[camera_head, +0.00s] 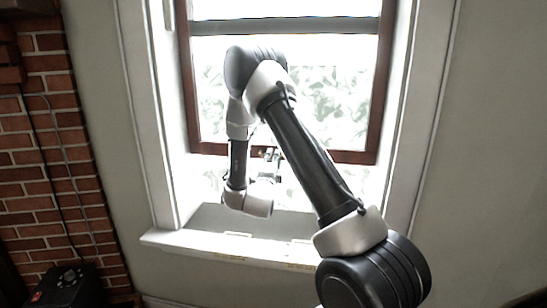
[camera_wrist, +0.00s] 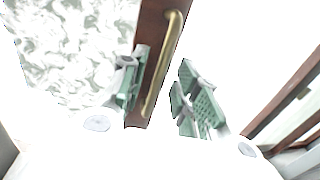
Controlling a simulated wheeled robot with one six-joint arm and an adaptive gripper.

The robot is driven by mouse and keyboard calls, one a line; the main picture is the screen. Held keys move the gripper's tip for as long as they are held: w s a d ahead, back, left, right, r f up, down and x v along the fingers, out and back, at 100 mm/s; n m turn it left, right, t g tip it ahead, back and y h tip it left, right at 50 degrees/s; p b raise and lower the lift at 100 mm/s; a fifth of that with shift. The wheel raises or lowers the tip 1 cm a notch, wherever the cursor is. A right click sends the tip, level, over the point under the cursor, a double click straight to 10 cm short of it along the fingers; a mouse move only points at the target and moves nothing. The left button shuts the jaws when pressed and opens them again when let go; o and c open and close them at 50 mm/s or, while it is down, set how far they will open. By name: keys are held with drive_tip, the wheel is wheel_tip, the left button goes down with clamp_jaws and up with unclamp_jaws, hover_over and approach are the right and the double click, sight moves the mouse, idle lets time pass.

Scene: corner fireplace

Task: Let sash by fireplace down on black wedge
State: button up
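The window sash (camera_head: 345,157) by the fireplace has a dark brown wooden frame and stands raised, with a bright gap between its bottom rail and the sill. In the wrist view a brass bar handle (camera_wrist: 161,65) runs along the brown sash rail (camera_wrist: 150,30). My gripper (camera_wrist: 165,80) is open, with one green-grey finger on each side of the handle. The left finger overlaps the rail in the picture; the right finger is clearly apart from the handle. In the head view my gripper (camera_head: 271,154) is small and partly hidden at the bottom rail. I cannot make out the black wedge.
The pale window sill (camera_head: 225,247) juts out below the sash, with white jambs on both sides. A red brick wall (camera_head: 45,180) stands at the left, with a black object (camera_head: 67,286) low in front of it. The wall at the right is bare.

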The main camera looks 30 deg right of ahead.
drive_tip(key=shift+x, duration=1.2)
drive_tip(key=shift+d, duration=0.1)
drive_tip(key=shift+c, duration=0.4)
clamp_jaws()
drive_tip(key=shift+f, duration=0.1)
